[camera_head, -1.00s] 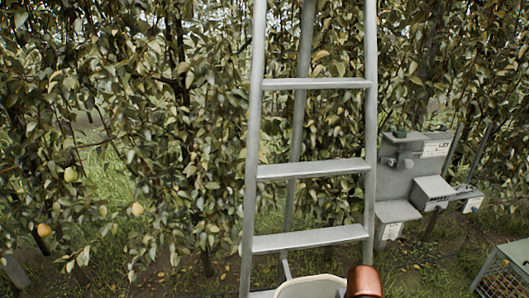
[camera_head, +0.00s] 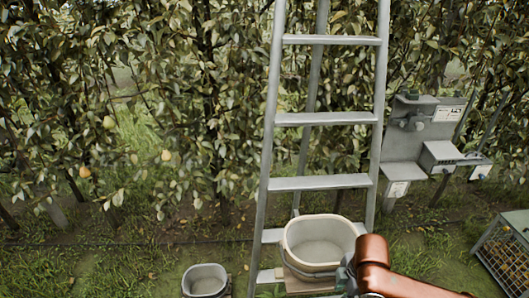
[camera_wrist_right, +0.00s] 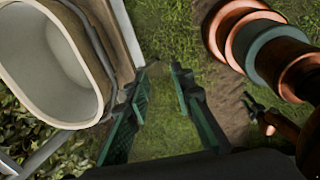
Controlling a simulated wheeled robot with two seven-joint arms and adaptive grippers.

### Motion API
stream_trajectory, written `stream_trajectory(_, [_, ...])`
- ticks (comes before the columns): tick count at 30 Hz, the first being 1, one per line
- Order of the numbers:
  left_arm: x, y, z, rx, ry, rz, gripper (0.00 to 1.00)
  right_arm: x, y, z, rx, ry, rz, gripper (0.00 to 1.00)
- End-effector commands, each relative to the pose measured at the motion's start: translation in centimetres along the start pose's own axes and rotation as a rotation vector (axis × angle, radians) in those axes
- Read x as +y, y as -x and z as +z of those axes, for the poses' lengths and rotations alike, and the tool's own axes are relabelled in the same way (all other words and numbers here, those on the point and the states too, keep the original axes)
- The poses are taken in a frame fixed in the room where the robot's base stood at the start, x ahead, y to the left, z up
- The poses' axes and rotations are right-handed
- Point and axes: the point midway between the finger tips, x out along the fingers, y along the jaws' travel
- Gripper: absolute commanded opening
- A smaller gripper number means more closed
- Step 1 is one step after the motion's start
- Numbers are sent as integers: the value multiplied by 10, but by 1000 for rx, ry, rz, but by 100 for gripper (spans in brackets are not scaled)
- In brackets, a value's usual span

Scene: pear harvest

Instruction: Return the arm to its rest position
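My right arm (camera_head: 385,275), copper-coloured, comes in at the bottom right of the head view. Its gripper (camera_wrist_right: 164,68) shows in the right wrist view with two green fingers apart and only grass between them. In the head view the gripper is partly hidden by the arm, just right of a cream bucket (camera_head: 320,226). That bucket looks empty and is beside the fingers, at upper left in the wrist view. My left arm is not in the head view. A small dark claw on a copper link (camera_wrist_right: 255,108) at the wrist view's right may be my left gripper; its opening is unclear.
A grey ladder (camera_head: 325,183) stands behind the cream bucket. A grey bucket (camera_head: 206,280) is on the ground at lower left. A grey stand with boxes (camera_head: 405,148) is right of the ladder, and a mesh-sided crate (camera_head: 503,250) at far right. Pear foliage fills the back.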

Motion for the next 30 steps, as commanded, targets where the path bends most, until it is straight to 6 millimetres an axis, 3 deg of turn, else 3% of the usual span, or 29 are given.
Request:
stream_trajectory(11, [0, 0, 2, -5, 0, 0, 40, -6, -39, -27, 125, -130, 45, 22])
stream_trajectory(19, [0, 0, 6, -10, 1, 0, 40, -19, -83, -44, 274, -409, 102, 22])
stream_trajectory(23, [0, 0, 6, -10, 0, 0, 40, -33, -108, -32, 326, -643, 137, 22])
stream_trajectory(30, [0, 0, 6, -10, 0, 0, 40, -87, -151, 26, 293, -1098, 194, 22])
